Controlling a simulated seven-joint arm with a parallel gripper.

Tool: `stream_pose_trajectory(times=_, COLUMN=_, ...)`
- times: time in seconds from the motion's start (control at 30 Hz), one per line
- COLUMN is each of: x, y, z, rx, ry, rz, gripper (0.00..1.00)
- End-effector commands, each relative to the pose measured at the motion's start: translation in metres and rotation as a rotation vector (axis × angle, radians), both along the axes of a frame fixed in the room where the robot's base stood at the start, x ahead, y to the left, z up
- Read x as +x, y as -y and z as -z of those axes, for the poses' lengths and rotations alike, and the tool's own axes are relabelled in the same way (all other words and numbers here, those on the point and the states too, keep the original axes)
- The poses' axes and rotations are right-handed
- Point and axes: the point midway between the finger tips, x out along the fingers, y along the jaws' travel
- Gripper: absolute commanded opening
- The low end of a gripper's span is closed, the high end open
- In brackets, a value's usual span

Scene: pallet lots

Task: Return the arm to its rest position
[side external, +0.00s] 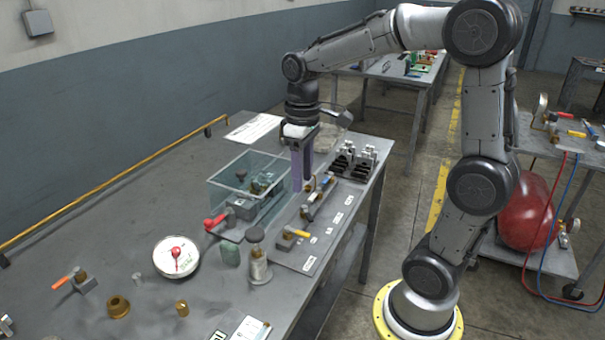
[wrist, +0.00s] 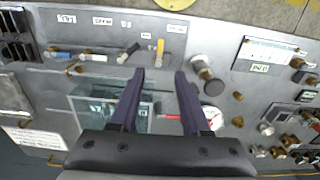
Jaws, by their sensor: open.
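My gripper (side external: 302,188) hangs pointing down over the right part of the grey workbench (side external: 120,205), beside the clear glass bin (side external: 240,190). In the wrist view its two purple fingers (wrist: 160,78) stand apart with nothing between them. The board with labelled slots (side external: 318,235) lies just to the right of the fingers, holding a yellow-handled valve (side external: 295,233) and a blue-handled valve (wrist: 62,55). I cannot tell exactly how high the fingertips are above the board.
A red-handled valve (side external: 215,222), a jar-like cylinder (side external: 258,260) and a white gauge (side external: 176,257) stand near the bin. Dark racks (side external: 352,160) stand at the bench's back right. A red tank (side external: 525,210) sits on a cart at the right.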

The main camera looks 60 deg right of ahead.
Motion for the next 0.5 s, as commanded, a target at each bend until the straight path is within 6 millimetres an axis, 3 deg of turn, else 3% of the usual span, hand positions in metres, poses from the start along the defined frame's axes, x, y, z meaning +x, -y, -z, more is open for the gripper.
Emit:
stream_pose_trajectory(times=0.17, x=0.001, y=-0.003, z=-0.002, rx=-0.002, ry=0.007, rz=-0.010, gripper=0.47)
stream_pose_trajectory(times=0.27, x=-0.002, y=-0.012, z=-0.017, rx=-0.014, ry=0.056, rz=-0.038, gripper=0.47)
stream_pose_trajectory(times=0.37, x=-0.020, y=-0.030, z=-0.035, rx=-0.028, ry=0.123, rz=-0.082, gripper=0.47)
stream_pose_trajectory(times=0.5, x=-0.059, y=-0.056, z=-0.052, rx=-0.043, ry=0.259, rz=-0.119, gripper=0.47)
